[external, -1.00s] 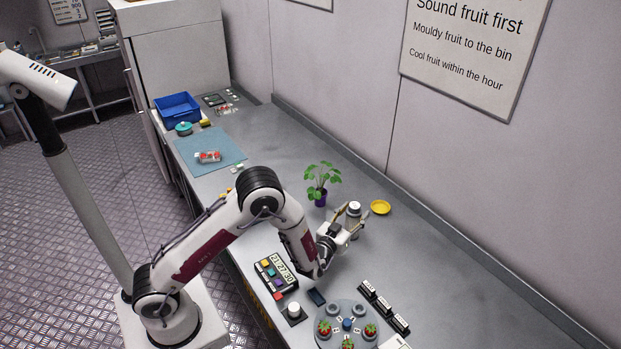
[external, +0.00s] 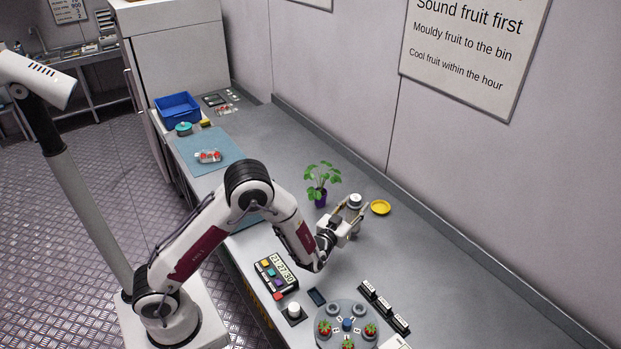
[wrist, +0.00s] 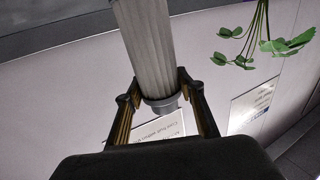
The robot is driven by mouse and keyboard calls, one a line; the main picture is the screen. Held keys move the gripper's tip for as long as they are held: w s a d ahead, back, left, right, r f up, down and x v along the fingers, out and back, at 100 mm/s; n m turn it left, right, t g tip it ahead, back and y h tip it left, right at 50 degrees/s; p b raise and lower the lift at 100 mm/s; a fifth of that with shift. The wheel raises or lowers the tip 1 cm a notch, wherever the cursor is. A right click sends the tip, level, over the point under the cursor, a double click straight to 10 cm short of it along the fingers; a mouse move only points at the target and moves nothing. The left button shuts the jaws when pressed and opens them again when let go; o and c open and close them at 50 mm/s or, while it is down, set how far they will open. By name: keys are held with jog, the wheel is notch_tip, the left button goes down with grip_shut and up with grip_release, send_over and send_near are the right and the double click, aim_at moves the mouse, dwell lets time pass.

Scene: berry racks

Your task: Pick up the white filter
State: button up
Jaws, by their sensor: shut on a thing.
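The white filter (wrist: 148,45) is a pale ribbed cylinder with a grey end cap, seen close up in the wrist view. In the external view the white filter (external: 355,201) is upright behind the number-pad device, with its lower part largely behind my gripper. My gripper (external: 352,212) is around it from the front left. In the wrist view both fingers of my gripper (wrist: 156,88) are shut on the filter near its capped end. I cannot tell how far its bottom is from the bench.
A potted plant (external: 321,182) stands close to the left of the filter, and a yellow dish (external: 381,207) lies to its right. A round rack (external: 347,310) with strawberries and small black label blocks (external: 399,323) are in front. The bench (external: 440,280) at the right is clear.

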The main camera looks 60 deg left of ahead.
aim_at(356, 198)
jog(key=shift+r, duration=3.3)
